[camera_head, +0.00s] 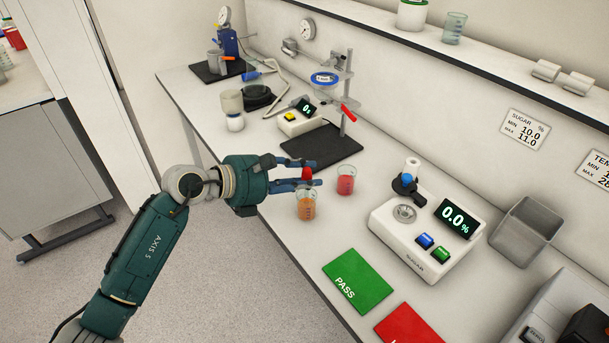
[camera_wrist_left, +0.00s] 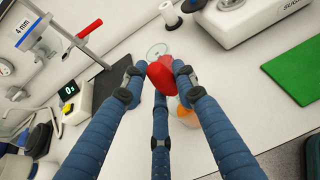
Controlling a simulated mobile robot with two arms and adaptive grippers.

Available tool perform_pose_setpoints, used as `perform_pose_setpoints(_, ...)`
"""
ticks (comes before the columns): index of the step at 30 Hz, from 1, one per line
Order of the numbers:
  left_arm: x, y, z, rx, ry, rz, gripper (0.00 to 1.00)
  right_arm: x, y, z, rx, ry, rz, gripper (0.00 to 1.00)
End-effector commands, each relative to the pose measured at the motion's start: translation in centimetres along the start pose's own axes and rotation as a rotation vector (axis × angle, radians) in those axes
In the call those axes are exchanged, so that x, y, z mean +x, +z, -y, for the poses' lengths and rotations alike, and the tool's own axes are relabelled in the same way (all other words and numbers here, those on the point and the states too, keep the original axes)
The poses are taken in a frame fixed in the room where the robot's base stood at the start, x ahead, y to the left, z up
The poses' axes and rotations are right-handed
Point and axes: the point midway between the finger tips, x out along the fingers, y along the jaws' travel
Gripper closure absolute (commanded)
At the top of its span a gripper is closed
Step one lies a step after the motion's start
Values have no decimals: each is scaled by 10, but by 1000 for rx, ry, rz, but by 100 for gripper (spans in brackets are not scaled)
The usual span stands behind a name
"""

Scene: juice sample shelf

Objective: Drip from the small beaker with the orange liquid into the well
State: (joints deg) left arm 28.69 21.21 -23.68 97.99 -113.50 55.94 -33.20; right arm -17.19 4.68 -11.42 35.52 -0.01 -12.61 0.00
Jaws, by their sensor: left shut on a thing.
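My left gripper (camera_head: 304,172) is shut on a red rubber bulb (camera_head: 307,174), likely a dropper's; the bulb also shows between the fingers in the left wrist view (camera_wrist_left: 162,74). The stem below it cannot be made out. The small beaker with orange liquid (camera_head: 306,206) stands just below the gripper near the bench's front edge; it is partly hidden behind the fingers in the left wrist view (camera_wrist_left: 187,114). The round metal well (camera_head: 404,212) is on top of the white sugar meter (camera_head: 405,247), which reads 0.0 %. My right gripper is not in view.
A beaker with red liquid (camera_head: 346,182) stands close to the right of the gripper. A black stand base (camera_head: 322,147) is behind. A green PASS mat (camera_head: 358,281) and a red mat (camera_head: 409,326) lie at the front. A grey bin (camera_head: 526,232) stands right of the meter.

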Motion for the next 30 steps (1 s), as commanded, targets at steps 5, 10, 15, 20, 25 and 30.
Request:
perform_pose_setpoints(5,-4,11,0,2,1,1,82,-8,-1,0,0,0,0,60)
perform_pose_setpoints(10,-11,27,0,2,0,0,82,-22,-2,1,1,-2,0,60)
perform_pose_setpoints(15,-18,43,0,2,0,1,82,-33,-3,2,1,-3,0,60)
perform_pose_setpoints(20,-24,58,0,1,1,1,82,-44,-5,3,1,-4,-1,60)
perform_pose_setpoints(25,-30,73,0,1,0,0,82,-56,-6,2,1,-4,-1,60)
perform_pose_setpoints(30,-36,88,1,1,0,1,82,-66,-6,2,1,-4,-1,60)
